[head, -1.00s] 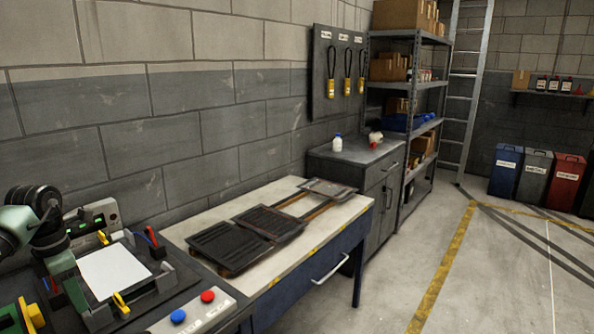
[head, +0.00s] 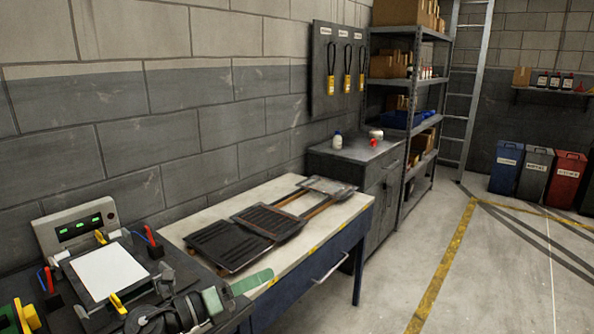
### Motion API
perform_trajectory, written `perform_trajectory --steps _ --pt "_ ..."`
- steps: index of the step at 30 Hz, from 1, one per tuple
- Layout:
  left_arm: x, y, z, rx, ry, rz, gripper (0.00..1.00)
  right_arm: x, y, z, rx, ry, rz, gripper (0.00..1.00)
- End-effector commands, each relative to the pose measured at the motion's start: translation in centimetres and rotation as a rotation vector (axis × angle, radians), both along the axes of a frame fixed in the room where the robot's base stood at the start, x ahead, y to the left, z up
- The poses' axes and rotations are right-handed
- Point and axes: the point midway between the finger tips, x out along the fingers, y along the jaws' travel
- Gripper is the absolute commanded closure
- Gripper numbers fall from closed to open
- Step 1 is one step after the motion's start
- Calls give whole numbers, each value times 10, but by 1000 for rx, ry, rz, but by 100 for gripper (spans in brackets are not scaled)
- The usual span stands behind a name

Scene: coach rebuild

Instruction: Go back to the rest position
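My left gripper (head: 232,292) shows low in the head view, in front of the bench's near edge, with black and green wrist parts to its left. My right gripper is not in view. A white square plate (head: 108,270) lies in the dark fixture at the lower left, with yellow and red-blue clamps around it.
A grey box with green displays (head: 78,230) stands behind the fixture. A pale workbench (head: 190,228) carries dark slatted panels (head: 228,245). Beyond are a grey cabinet (head: 345,160), shelving (head: 405,85) and colored bins (head: 508,168). The floor at right is clear.

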Motion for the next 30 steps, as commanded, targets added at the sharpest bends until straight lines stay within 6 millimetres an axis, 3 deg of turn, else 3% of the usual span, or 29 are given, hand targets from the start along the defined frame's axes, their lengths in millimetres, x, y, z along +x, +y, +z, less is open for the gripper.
perform_trajectory --steps 2,4,7,11,15,18,21,30 --pt "-9 1 13 -262 85 110 69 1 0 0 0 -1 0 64" --pt "-13 17 17 -484 180 229 69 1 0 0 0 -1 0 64" --pt "-22 51 3 -782 350 417 69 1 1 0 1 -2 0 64" --pt "-51 100 -49 -1118 616 694 69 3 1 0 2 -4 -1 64" --pt "-113 136 -126 -1394 932 1020 69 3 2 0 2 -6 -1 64" --pt "-166 144 -172 -1510 1131 1227 69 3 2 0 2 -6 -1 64" --pt "-211 144 -200 -1569 1280 1383 69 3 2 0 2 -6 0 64" --pt "-315 131 -237 -1614 1580 1703 69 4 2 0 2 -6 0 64"
